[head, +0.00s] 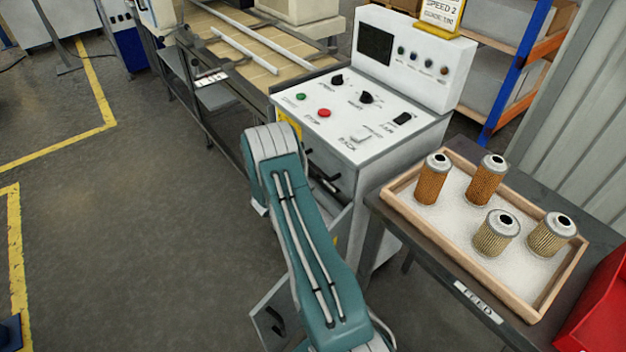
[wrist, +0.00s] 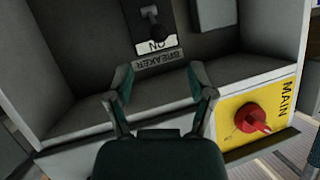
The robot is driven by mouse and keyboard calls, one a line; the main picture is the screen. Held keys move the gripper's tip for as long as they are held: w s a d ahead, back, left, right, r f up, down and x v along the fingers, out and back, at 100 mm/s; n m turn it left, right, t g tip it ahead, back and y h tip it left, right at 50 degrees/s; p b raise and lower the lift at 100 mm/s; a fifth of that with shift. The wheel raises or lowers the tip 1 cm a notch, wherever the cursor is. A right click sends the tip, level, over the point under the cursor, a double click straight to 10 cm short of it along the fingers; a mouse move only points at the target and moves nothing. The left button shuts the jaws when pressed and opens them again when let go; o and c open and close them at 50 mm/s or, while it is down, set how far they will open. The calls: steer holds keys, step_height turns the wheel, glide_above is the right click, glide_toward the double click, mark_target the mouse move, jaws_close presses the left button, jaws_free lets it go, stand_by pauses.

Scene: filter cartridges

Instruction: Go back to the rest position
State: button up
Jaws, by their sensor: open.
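My gripper (wrist: 160,92) shows in the wrist view with its two fingers spread and nothing between them. It is in front of an open grey cabinet recess (wrist: 80,50). Beyond the fingertips are a label reading BREAKER (wrist: 158,60) and a dark lever (wrist: 155,25) above a white ON mark. A red rotary switch (wrist: 252,118) on a yellow MAIN plate (wrist: 285,88) is right of the fingers. In the head view my arm reaches toward the front of the control console (head: 350,120), and my gripper is hidden there.
A wooden tray (head: 478,280) with several filter cartridges stands on a dark table (head: 410,225) at right. A red bin (head: 600,305) is at its right end. A conveyor (head: 225,40) runs behind the console. A cabinet door (head: 275,310) hangs low near my arm.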

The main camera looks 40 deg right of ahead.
steer(key=shift+v, duration=1.15)
